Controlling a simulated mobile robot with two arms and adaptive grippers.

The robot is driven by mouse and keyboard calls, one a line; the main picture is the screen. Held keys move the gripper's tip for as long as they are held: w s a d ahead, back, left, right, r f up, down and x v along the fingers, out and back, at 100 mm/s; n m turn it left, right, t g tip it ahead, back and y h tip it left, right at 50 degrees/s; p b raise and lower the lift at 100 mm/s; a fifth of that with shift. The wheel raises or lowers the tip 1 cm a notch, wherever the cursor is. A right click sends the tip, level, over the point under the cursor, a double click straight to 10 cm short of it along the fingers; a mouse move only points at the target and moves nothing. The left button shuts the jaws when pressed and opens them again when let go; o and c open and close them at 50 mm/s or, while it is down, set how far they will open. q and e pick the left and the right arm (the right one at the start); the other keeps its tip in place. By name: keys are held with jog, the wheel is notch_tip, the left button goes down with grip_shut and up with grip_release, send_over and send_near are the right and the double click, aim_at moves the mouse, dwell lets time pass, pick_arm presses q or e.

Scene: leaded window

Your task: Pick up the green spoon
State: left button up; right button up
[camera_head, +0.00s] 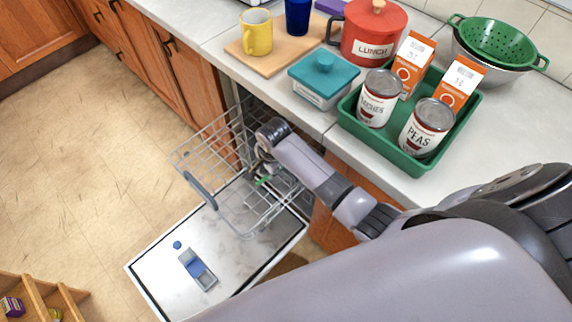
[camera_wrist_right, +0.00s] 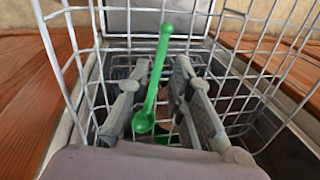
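The green spoon (camera_wrist_right: 154,82) stands tilted in the wire dish rack in the right wrist view, its handle end up and its bowl low. In the head view only a small green bit (camera_head: 263,181) shows by the rack, probably part of the spoon. My right gripper (camera_wrist_right: 157,92) is open in the rack, with the spoon between its fingers and visible gaps on both sides. In the head view my right gripper (camera_head: 264,168) reaches down into the rack and is partly hidden by the arm. My left gripper is not in view.
The wire rack (camera_head: 236,207) is pulled out over the open dishwasher door (camera_head: 228,268). The counter (camera_head: 432,187) above holds a green tray (camera_head: 347,118) with cans and cartons, a teal box (camera_head: 324,82), and a board (camera_head: 274,62) with a yellow mug (camera_head: 257,33).

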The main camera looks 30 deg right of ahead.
jog(key=f, duration=0.3)
jog(key=w+f, duration=0.1)
jog(key=shift+d+f+b, duration=0.2)
jog(key=shift+d+b, duration=0.05)
jog(key=shift+b, duration=0.05)
grip_shut()
